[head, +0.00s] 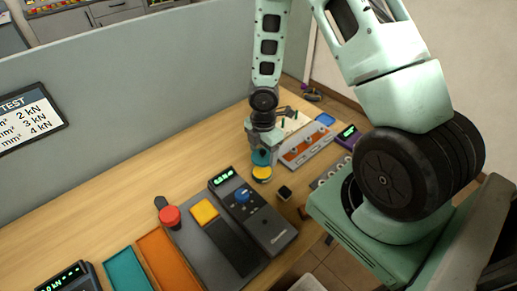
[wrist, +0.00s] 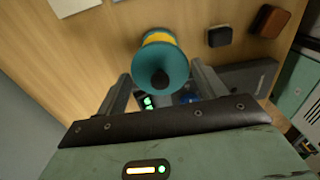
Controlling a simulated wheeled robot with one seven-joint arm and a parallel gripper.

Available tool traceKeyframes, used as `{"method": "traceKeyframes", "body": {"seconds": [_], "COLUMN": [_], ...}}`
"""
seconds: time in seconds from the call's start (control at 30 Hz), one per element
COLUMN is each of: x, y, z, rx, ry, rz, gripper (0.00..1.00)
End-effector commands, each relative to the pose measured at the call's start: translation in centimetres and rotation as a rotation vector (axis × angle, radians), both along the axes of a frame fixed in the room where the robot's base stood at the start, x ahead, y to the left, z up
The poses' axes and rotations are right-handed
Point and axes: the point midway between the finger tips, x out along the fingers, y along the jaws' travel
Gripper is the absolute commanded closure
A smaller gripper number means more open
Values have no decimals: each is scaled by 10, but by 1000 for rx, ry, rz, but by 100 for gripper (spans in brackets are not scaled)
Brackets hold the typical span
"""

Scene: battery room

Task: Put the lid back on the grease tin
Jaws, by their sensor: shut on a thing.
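My gripper (head: 262,149) is over the wooden bench, pointing down, with its fingers closed on the teal lid (head: 261,157). In the wrist view, the lid (wrist: 163,62) is a teal disc with a dark knob, between the two fingers (wrist: 161,78). The yellow and teal grease tin (head: 262,174) shows directly below the lid in the head view. In the wrist view the tin (wrist: 158,37) is partly hidden behind the lid. I cannot tell whether lid and tin touch.
A grey handheld meter (head: 264,222) and a small black block (head: 284,192) are near the tin. A grey and orange tray (head: 306,146) lies behind. A red knob (head: 170,216) and teal and orange trays (head: 128,269) are at the left. A grey partition (head: 150,110) borders the bench.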

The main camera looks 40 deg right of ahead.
Motion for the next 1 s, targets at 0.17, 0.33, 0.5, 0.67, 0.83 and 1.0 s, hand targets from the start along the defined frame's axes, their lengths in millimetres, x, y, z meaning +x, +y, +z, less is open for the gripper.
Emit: {"method": "traceKeyframes", "body": {"seconds": [0.17, 0.33, 0.5, 0.67, 0.83, 1.0], "x": [0, 0, 0, 1, 1, 1], "y": [0, 0, 0, 0, 0, 0], "z": [-16, -32, -48, -58, -61, -60], "rx": [0, 0, 0, 0, 0, 0], "ry": [0, 0, 0, 0, 0, 0], "rz": [0, 0, 0, -1, 0, 0], "gripper": [51, 51, 51, 51, 51, 51]}}
